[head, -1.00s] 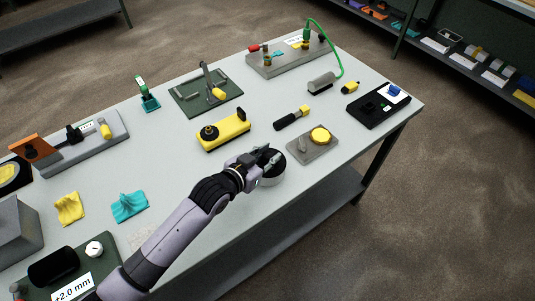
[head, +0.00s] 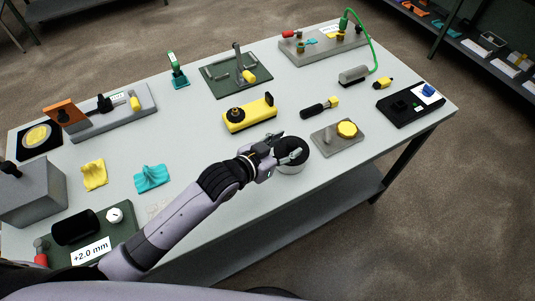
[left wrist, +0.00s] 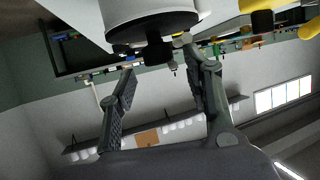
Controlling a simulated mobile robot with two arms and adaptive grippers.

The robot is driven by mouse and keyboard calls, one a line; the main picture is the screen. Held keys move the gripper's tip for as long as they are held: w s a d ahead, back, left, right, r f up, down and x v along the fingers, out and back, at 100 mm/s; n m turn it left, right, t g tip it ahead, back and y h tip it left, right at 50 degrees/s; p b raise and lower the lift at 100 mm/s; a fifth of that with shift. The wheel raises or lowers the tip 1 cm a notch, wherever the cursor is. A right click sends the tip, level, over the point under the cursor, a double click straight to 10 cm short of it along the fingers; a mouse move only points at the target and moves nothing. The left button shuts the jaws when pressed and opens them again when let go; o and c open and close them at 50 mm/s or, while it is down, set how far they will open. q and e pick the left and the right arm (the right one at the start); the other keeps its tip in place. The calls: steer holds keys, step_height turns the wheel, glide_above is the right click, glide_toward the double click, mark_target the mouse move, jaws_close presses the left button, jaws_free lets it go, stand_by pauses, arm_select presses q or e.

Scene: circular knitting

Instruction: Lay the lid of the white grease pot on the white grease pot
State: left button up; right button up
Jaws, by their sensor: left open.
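The white grease pot (head: 292,168) stands upright near the table's front edge, and it also shows in the left wrist view (left wrist: 150,12). The dark lid with a black knob (left wrist: 155,48) appears to lie on the pot's mouth; in the head view the fingers partly cover this dark top, so its exact seating cannot be told. My left gripper (head: 286,150) is open at the pot's top. In the left wrist view its two fingers (left wrist: 160,75) are spread apart around the knob's line, with nothing held between them. My right gripper is not in view.
A grey plate with a yellow round part (head: 347,129) stands right of the pot. A yellow tool (head: 250,113) and a black-handled tool (head: 318,107) lie behind it. The cyan cloth (head: 152,178) is to the left. Bare tabletop lies between cloth and yellow tool.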

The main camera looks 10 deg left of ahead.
arm_select(q)
steer(key=v, duration=0.8)
steer(key=shift+s+a+b, duration=0.2)
steer(key=shift+b, duration=0.25)
